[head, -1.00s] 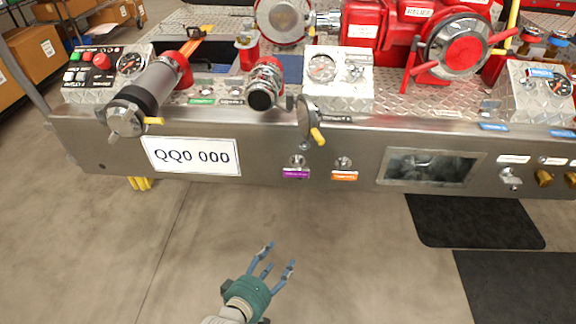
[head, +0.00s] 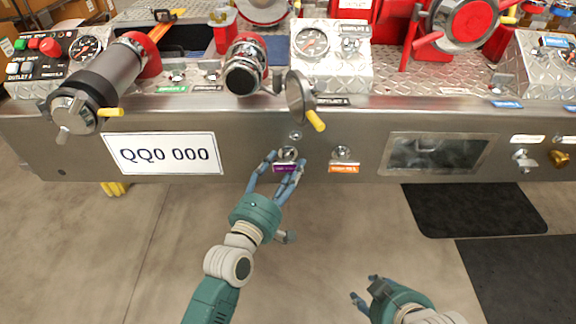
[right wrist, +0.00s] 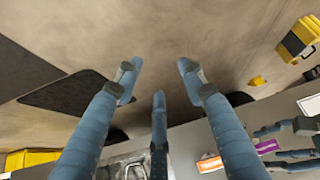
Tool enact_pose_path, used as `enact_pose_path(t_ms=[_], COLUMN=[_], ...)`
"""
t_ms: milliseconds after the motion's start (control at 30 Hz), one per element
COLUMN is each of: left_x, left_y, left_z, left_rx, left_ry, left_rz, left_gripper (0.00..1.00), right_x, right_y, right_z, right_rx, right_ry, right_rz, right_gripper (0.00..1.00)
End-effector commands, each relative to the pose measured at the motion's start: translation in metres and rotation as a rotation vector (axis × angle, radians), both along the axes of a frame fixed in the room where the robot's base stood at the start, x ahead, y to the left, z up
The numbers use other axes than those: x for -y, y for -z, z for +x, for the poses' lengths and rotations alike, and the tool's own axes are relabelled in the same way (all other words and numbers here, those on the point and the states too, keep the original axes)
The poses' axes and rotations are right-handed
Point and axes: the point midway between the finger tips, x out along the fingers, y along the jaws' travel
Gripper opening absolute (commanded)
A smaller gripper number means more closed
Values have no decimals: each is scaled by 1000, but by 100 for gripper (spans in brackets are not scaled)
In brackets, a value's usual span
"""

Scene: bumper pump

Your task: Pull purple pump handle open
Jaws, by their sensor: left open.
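The purple-labelled pump handle is a small silver knob (head: 288,154) on the steel bumper face, with a purple label (head: 284,168) just below it. My left gripper (head: 277,165) is open, its blue fingers on either side of the knob and label and partly covering the label. I cannot tell whether the fingers touch the knob. The purple label also shows in the right wrist view (right wrist: 267,146), close to my left gripper's fingers (right wrist: 290,140). My right gripper (head: 363,290) is open and empty, low in front of the bumper; its spread fingers show in the right wrist view (right wrist: 157,80).
A similar knob (head: 341,153) with an orange label (head: 344,169) sits to the right. A yellow-tipped lever (head: 300,98) hangs above the purple knob. The white plate (head: 164,154) is to the left. Black mats (head: 470,209) lie on the floor to the right.

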Motion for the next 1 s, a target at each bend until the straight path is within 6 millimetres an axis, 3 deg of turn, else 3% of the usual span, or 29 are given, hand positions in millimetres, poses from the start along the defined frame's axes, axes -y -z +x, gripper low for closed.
enact_pose_path(t_ms=[233, 600, 867, 900, 1000], left_x=[8, 9, 9, 9, 9], left_y=[1, 1, 1, 1, 1], left_z=[19, 22, 22, 22, 22], left_rx=[-1, -1, 0, 0, -1], left_ry=[0, 0, 0, 0, 0], left_rz=[1, 1, 2, 2, 3], left_gripper=[56, 56, 4, 0, 0], right_x=[-9, -10, -10, -10, -10], right_y=[-13, -17, -17, -17, -17], right_z=[26, 30, 30, 30, 30], right_rx=[112, 135, 134, 134, 134], right_ry=[-9, -11, -10, -10, -10], right_rz=[25, 30, 29, 29, 29], right_gripper=[40, 40, 40, 40, 40])
